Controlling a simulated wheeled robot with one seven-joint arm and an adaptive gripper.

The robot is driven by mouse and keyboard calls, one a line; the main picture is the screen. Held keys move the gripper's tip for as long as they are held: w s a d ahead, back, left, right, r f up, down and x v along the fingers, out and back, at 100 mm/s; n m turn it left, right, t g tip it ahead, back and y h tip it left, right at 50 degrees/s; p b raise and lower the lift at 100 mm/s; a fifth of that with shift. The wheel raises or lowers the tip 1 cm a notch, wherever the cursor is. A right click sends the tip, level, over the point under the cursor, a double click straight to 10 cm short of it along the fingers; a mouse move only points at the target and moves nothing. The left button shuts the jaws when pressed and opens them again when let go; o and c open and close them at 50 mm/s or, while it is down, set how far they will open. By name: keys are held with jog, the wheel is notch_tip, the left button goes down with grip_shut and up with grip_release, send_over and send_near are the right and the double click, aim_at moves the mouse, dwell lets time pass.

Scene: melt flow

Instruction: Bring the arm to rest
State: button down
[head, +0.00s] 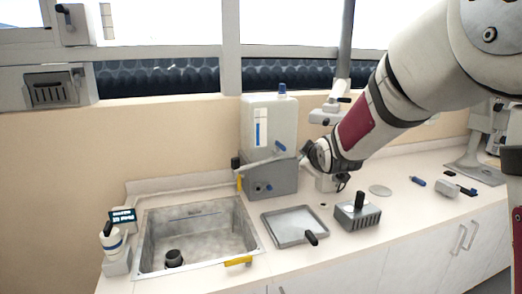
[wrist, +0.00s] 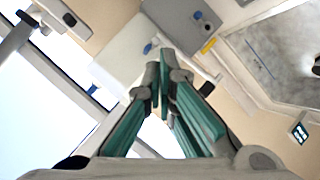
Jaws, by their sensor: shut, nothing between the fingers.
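My arm (head: 400,85) reaches in from the upper right in the head view, over the counter. My gripper (wrist: 160,72) shows in the wrist view with its teal-padded fingers together and nothing between them. In the head view the gripper is small and partly hidden by my wrist, close to the right side of a grey box (head: 271,184). I cannot tell whether it touches the box.
A shallow tray (head: 294,227) and a grey slotted block (head: 357,215) sit in front of the box. Small tools (head: 448,188) lie at right. Windows are behind.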

jog(key=s+d+r+m+g, duration=0.2)
jog(key=s+m, duration=0.1)
jog(key=s, duration=0.7)
jog(key=s+d+r+m+g, duration=0.1)
jog(key=s+d+m+g, duration=0.15)
jog(key=s, duration=0.75)
jog(key=s+d+f+m+g, duration=0.1)
jog(key=s+f+m, duration=0.1)
jog(key=s, duration=0.9)
jog(key=s+d+f+m+g+h, duration=0.1)
jog(key=s+f+m+g, duration=0.1)
jog(key=s, duration=1)
jog(key=shift+m, duration=0.55)
